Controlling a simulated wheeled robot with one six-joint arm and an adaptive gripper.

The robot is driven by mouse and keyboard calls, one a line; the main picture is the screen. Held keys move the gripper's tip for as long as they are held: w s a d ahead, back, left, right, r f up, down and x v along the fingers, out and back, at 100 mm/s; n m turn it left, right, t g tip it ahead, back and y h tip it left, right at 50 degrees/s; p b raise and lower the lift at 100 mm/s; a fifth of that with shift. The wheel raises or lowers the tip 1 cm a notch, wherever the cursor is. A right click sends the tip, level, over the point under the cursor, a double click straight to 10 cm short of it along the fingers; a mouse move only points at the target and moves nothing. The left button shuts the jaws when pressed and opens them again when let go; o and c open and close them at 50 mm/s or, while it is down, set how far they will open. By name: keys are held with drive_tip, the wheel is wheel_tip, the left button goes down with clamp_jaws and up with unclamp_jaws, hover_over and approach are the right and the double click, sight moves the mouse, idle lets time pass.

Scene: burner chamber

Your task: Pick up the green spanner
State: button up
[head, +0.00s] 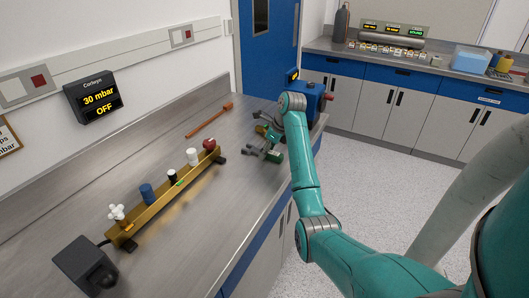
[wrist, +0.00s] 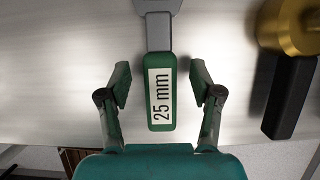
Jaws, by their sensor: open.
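The green spanner (wrist: 160,95) has a green handle with a white "25 mm" label and a grey metal shaft. In the wrist view it runs upward from the middle, and its far end is cut off by the top edge. My gripper (wrist: 161,85) is open, with one finger on each side of the handle and a visible gap on both sides. In the head view the green handle (head: 274,157) shows small on the bench near its right edge, close to my wrist. My gripper is partly hidden there by my arm.
A brass piece with a black handle (wrist: 290,97) lies right of the spanner in the wrist view. On the steel bench (head: 95,190) are a brass manifold with several knobs (head: 165,200), an orange-red tool (head: 209,119) and a dark box (head: 86,265). A blue device (head: 308,97) stands behind my wrist.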

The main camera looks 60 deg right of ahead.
drive_tip(key=shift+f, duration=0.15)
clamp_jaws()
idle(0.4)
